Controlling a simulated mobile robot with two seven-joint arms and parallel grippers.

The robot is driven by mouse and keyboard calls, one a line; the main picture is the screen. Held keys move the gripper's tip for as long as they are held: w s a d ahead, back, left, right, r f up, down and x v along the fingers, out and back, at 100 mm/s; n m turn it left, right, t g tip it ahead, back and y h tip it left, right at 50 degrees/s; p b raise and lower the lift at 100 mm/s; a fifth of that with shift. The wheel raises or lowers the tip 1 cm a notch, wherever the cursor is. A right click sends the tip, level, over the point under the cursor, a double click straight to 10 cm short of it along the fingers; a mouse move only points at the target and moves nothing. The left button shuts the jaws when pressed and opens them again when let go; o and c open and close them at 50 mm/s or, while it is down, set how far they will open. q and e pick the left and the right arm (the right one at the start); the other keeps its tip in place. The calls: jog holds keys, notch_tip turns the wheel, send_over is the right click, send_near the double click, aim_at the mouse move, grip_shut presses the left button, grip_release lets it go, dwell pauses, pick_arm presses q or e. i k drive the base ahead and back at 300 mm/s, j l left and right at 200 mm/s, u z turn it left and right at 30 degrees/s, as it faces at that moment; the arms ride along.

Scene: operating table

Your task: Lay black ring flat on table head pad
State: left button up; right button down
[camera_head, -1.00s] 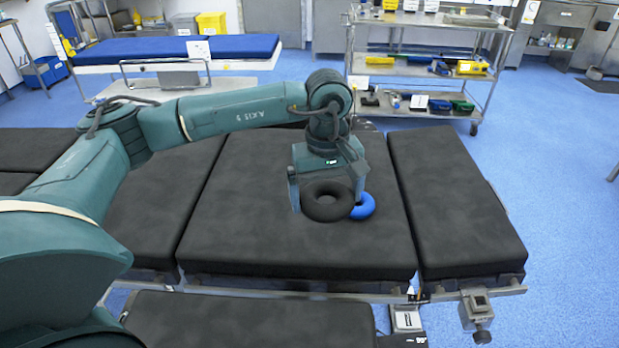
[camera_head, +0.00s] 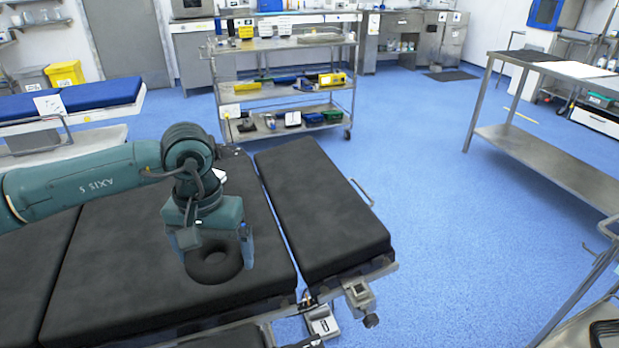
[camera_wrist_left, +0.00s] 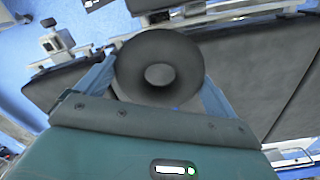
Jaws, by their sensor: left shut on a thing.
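My left gripper (camera_head: 214,255) points down and is shut on the black ring (camera_head: 212,276), a thick dark doughnut shape. In the wrist view the ring (camera_wrist_left: 134,62) sits between the two bluish fingers, its hole facing the camera. The ring is over the middle table section, near its right edge; its height above the pad is hard to tell. The table head pad (camera_head: 325,210) is the separate dark section to the right, past a narrow gap, and its top is bare. It shows at left in the wrist view (camera_wrist_left: 62,84). My right gripper is out of view.
A rail clamp (camera_head: 358,293) sits at the head pad's front corner. A steel cart (camera_head: 285,95) stands behind the table, and a steel side table (camera_head: 540,150) stands at the right. Blue floor lies open between them.

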aim_at(315, 196)
jog(key=l+u, duration=0.35)
jog(key=l, duration=0.6)
jog(key=i+l+u, duration=0.15)
jog(key=l, duration=0.3)
jog(key=i+l+u, duration=0.15)
jog(key=l, duration=0.3)
jog(key=i+l+u, duration=0.25)
jog(key=i+l, duration=0.2)
jog(key=i, duration=0.25)
